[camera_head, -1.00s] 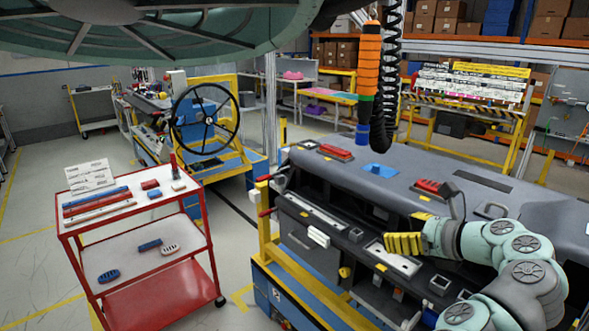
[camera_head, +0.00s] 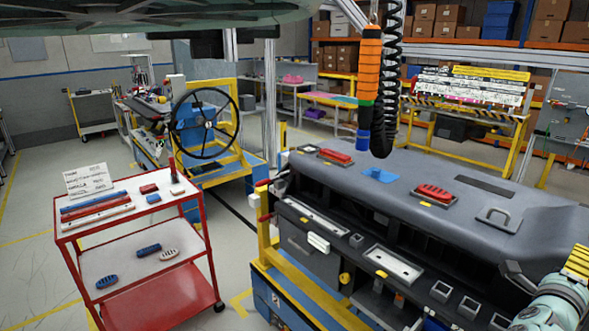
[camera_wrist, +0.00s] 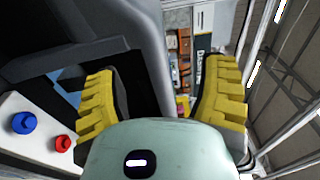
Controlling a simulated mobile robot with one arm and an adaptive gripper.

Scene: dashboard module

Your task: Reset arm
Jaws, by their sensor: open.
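My gripper (camera_head: 578,262) is at the right edge of the head view, with its yellow fingers partly cut off by the frame. It is beside the right end of the grey dashboard module (camera_head: 420,170). In the wrist view my gripper (camera_wrist: 160,88) has its two yellow fingers spread wide apart, with nothing between them. A red part (camera_head: 434,193) and another red part (camera_head: 335,156) sit on top of the dashboard.
A red cart (camera_head: 130,218) with blue, red and white parts stands at the left. An orange hanging tool (camera_head: 369,75) with a black coiled cable hangs above the dashboard. In the wrist view, a white panel (camera_wrist: 35,145) with blue and red buttons is at lower left.

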